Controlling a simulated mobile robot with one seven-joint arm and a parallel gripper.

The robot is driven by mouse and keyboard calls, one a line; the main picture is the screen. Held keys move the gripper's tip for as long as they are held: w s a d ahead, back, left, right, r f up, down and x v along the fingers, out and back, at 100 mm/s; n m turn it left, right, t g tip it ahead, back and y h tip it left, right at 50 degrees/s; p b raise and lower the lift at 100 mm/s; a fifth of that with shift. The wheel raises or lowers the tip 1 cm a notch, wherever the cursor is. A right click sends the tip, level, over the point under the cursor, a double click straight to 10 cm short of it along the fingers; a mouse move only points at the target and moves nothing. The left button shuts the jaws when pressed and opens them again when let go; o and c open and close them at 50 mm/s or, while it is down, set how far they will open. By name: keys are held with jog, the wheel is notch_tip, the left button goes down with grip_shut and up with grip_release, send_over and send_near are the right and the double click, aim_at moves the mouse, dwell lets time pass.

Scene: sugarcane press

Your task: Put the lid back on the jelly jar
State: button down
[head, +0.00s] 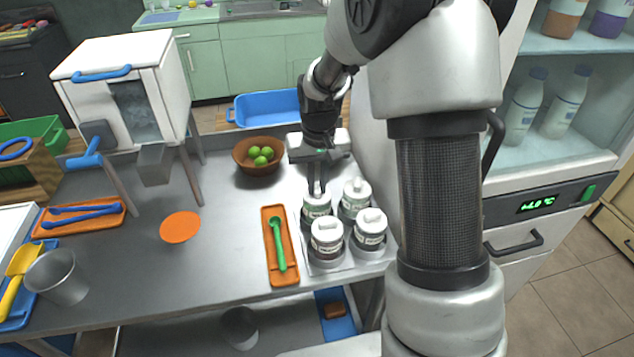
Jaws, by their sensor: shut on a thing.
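Several lidded jars stand together on a pale tray (345,267) at the right part of the steel counter. My gripper (317,192) points straight down over the back left jar (316,211). It is shut on the white lid (317,201), which sits at that jar's top. I cannot tell whether the lid is fully seated. The back right jar (354,203), front left jar (326,245) and front right jar (369,235) all carry white lids. The labels are too small to read, so I cannot tell which is the jelly jar.
An orange tray (284,277) with a green spoon (277,240) lies left of the jars. A brown bowl of limes (258,170) stands behind it. An orange disc (180,227) lies mid-counter, with clear metal around it. A fridge (560,165) stands at right.

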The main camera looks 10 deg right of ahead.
dwell(0.3)
jog(key=c, duration=1.2)
grip_release()
jog(key=shift+r+p, duration=2.5)
jog(key=shift+r, duration=1)
grip_shut()
